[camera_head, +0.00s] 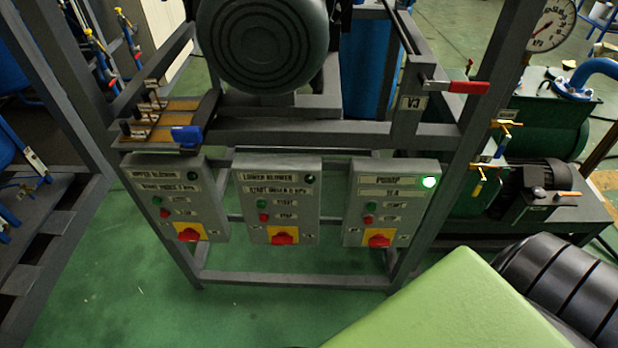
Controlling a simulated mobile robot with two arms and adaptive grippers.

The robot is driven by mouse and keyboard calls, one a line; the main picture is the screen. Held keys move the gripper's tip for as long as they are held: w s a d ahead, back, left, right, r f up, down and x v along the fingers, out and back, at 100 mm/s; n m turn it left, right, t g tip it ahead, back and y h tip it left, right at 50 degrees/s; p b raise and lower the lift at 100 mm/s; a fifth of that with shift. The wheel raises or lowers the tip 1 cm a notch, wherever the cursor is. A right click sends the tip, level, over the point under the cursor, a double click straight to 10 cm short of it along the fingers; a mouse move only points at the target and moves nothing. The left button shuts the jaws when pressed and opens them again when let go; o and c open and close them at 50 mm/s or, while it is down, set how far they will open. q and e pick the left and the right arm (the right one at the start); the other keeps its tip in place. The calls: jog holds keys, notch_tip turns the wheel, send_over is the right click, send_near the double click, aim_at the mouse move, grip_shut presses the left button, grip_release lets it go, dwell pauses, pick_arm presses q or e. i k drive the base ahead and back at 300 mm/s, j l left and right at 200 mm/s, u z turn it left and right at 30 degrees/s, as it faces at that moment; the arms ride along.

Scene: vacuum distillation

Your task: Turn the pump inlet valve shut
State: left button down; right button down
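A valve with a red lever handle (466,87) sits on the right end of the grey frame, beside a small tag that seems to read V3 (413,103). Its lever points right, roughly level. Valves with yellow handles show at the green pump unit on the right: an upper one (507,123) and a lower one (479,183). No readable label tells me which valve is the pump inlet. Neither of my grippers is in view.
Two more control boxes, upper blower (176,200) and lower blower (279,206), hang on the frame. A large dark round housing (262,45) stands above them. A pressure gauge (552,24) is at upper right. Green floor (250,315) is open below the frame.

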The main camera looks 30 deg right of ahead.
aim_at(454, 86)
jog(key=z, duration=1.85)
